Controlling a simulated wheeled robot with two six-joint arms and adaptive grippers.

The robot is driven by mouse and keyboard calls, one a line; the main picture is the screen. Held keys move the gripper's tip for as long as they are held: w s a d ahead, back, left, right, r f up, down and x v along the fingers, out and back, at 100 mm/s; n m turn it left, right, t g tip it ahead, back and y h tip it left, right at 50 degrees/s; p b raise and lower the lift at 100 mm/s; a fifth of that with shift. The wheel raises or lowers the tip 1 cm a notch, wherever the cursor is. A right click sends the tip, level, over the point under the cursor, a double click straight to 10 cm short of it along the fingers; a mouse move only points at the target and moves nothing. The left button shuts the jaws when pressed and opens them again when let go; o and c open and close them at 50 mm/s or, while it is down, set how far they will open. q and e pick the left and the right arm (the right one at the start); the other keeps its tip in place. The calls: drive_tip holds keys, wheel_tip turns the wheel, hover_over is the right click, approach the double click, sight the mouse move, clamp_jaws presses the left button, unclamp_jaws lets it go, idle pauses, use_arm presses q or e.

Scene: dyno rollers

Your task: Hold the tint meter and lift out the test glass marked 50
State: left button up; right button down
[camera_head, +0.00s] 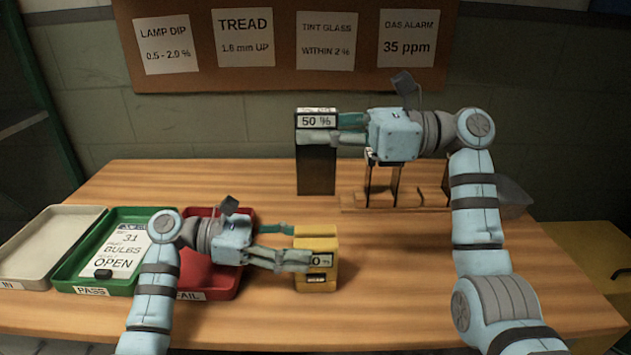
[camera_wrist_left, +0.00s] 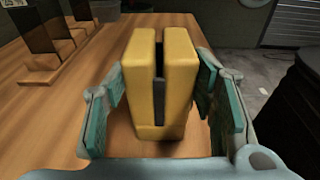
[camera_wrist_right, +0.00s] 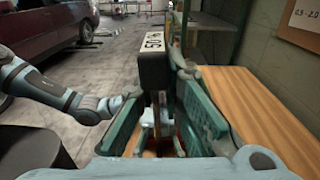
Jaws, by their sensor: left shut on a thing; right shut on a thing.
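The yellow tint meter (camera_head: 318,243) stands upright at the front middle of the table. My left gripper (camera_head: 297,246) is shut on it from the left, with a finger partly covering its display, where "0 %" shows. In the left wrist view the meter (camera_wrist_left: 178,75) sits between the fingers and its top slot looks empty. My right gripper (camera_head: 340,129) is shut on the test glass marked 50 (camera_head: 316,168), at its black "50 %" cap. The dark pane hangs upright above and behind the meter, apart from it. The cap also shows in the right wrist view (camera_wrist_right: 153,68).
A wooden rack (camera_head: 357,204) with dark panes stands behind right of the meter, partly hidden by my right arm. A grey tray (camera_head: 35,246), a green tray (camera_head: 66,268) with a card, and a red tray (camera_head: 192,280) lie left. The front right table is clear.

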drive_tip(key=shift+r, duration=0.8)
use_arm(q)
drive_tip(key=o, duration=1)
drive_tip(key=shift+a, duration=0.1)
